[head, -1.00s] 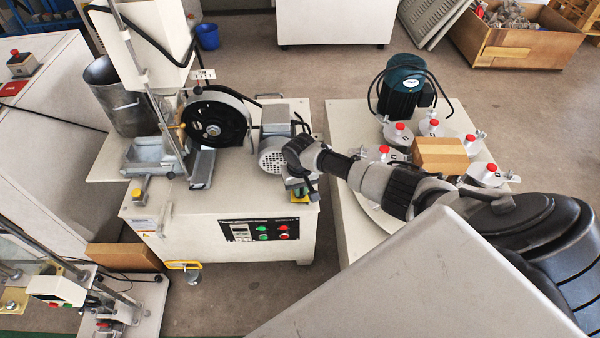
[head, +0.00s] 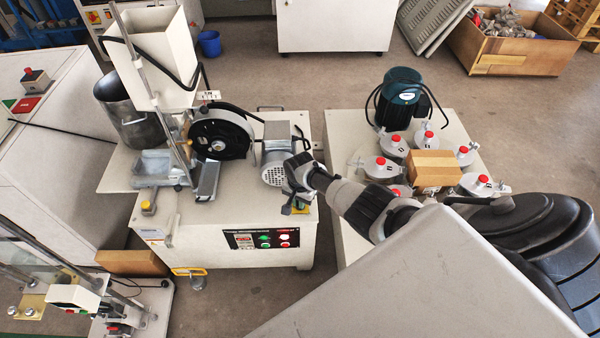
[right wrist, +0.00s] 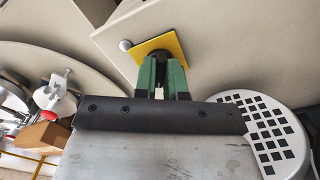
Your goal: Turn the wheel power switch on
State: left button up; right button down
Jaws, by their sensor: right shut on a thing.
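The wheel power switch shows in the right wrist view as a black knob (right wrist: 161,55) on a yellow plate (right wrist: 177,43), fixed to the pale machine top. The green fingers of my right gripper (right wrist: 162,68) are shut on this knob, one on each side. In the head view my right gripper (head: 297,206) is at the front right corner of the polishing machine (head: 200,240), beside the grey motor (head: 275,172). My gripper and wrist mostly cover the switch there. I cannot tell which position the knob is in. My left gripper is not in view.
The machine's front panel (head: 262,239) has green and red buttons. A black wheel (head: 222,135) stands behind. At right, a second bench (head: 345,125) carries a turntable with several red-topped clamps, a cardboard-coloured box (head: 432,167) and a green motor (head: 403,98).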

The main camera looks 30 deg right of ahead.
jog(key=shift+r+m, duration=0.15)
jog(key=shift+m, duration=0.25)
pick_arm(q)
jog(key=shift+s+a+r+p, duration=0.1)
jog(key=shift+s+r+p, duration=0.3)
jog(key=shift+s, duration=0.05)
pick_arm(e)
jog(key=shift+d+m, duration=0.1)
jog(key=shift+m, duration=1)
jog(key=c, duration=1.2)
grip_release()
pick_arm(q)
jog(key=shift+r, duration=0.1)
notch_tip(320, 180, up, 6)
jog(key=p, duration=0.6)
pick_arm(e)
notch_tip(320, 180, up, 11)
jog(key=shift+f, duration=0.2)
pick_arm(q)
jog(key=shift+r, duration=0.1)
pick_arm(e)
jog(key=shift+f, duration=0.1)
